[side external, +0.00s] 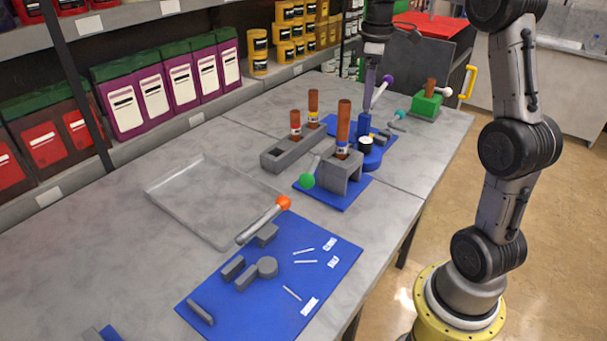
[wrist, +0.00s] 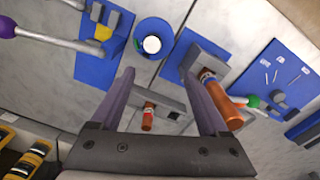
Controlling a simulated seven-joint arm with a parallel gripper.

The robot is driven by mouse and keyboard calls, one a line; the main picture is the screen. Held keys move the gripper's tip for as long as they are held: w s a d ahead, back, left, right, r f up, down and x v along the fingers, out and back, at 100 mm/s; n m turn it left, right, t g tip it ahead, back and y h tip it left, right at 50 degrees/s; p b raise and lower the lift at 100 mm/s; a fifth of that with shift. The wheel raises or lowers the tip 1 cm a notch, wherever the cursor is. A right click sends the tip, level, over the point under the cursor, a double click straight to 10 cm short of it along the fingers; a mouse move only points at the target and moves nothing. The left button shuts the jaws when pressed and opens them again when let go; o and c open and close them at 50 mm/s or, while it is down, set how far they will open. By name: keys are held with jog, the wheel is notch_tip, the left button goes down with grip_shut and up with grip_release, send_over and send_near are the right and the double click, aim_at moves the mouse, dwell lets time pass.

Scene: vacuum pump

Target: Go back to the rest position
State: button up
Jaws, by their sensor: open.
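My gripper (side external: 371,105) points down above the blue round-based pump part (side external: 372,157) at the far side of the table. In the wrist view my gripper (wrist: 158,76) has its two fingers wide apart with nothing held between them. The blue round part with a white top (wrist: 152,44) shows just beyond the fingertips. A grey block (side external: 342,173) holding a tall brown-handled tool (side external: 343,122) stands on a blue mat beside it. The left wrist-view finger and the brown tool (wrist: 228,105) by the right finger do not visibly touch.
A grey rack (side external: 283,157) holds two shorter brown-handled tools. A clear tray (side external: 205,197) and a blue mat (side external: 330,262) with grey parts lie nearer. An orange-ended lever (side external: 265,220) and a green block (side external: 425,106) are also on the table. Shelves (side external: 150,118) line the left.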

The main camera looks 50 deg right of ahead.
jog(key=s+a+r+m+t, duration=0.1)
jog(key=s+a, duration=0.3)
jog(key=a, duration=0.4)
jog(key=s+a+r+m+t, duration=0.15)
jog(key=s+a, duration=0.25)
jog(key=a, duration=0.4)
jog(key=s+a+f+m+t, duration=0.1)
jog(key=s+a+f, duration=0.4)
jog(key=s, duration=0.5)
jog(key=shift+s+a+f+m+t, duration=0.15)
jog(key=shift+a+m+t, duration=0.2)
jog(key=shift+a+t, duration=0.55)
